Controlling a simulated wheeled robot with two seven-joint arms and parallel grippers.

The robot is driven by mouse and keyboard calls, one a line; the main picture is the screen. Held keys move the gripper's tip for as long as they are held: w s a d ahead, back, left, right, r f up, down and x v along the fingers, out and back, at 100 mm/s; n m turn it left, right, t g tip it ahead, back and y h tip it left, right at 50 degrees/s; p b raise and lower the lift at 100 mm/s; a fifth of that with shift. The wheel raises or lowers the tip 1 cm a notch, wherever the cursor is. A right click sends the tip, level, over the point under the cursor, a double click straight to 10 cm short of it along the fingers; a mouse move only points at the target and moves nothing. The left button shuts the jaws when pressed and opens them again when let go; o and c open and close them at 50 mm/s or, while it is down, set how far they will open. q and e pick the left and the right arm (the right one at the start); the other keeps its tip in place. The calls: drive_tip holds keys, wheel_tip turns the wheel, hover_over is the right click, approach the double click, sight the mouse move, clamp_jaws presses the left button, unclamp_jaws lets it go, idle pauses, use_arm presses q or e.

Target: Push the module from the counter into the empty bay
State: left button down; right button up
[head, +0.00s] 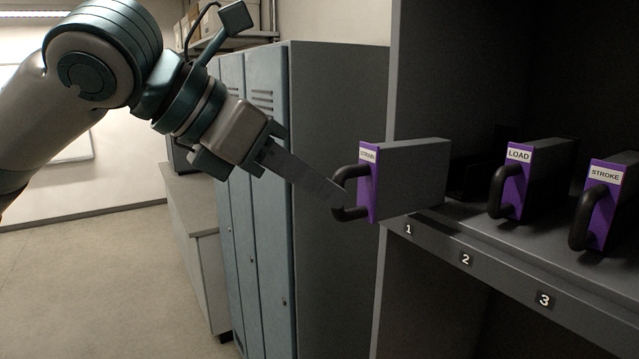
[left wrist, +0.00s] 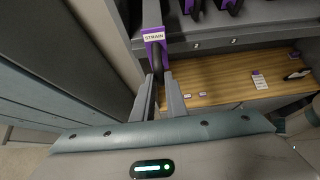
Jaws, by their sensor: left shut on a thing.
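The module labelled STRAIN (head: 412,172) is a grey box with a purple front and a black handle. It sits partly over the shelf at bay 1, its front sticking out past the shelf edge. My left gripper (head: 338,196) is shut on its handle. In the left wrist view the STRAIN module (left wrist: 155,38) is beyond the fingertips of my left gripper (left wrist: 158,82). The inside of bay 1 is mostly hidden behind the module. My right gripper is in neither view.
Modules LOAD (head: 535,175) and STROKE (head: 607,200) stand at bays 2 and 3 on the dark shelf (head: 490,262). Grey lockers (head: 335,120) stand left of the rack. The wrist view shows a wooden counter (left wrist: 215,82) with small labels and a card below the shelf.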

sight(360, 177)
use_arm(q)
drive_tip(key=shift+w+d, duration=0.1)
drive_tip(key=shift+d, duration=0.05)
drive_tip(key=shift+w+d, duration=0.8)
drive_tip(key=shift+d, duration=0.3)
drive_tip(key=shift+s+a, duration=0.1)
drive_tip(key=shift+a, duration=0.05)
idle(0.7)
drive_tip(key=shift+s+a+r, duration=0.1)
drive_tip(key=shift+s+a, duration=0.15)
drive_tip(key=shift+a, duration=0.1)
drive_tip(key=shift+w+d, duration=0.1)
drive_tip(key=shift+d, duration=0.15)
idle(1.0)
drive_tip(key=shift+w+d, duration=0.55)
drive_tip(key=shift+d, duration=0.15)
drive_tip(key=shift+w+d, duration=0.5)
drive_tip(key=shift+d, duration=0.2)
drive_tip(key=shift+w+d, duration=0.55)
drive_tip(key=shift+d, duration=0.25)
drive_tip(key=shift+w+d, duration=0.55)
drive_tip(key=shift+d, duration=0.2)
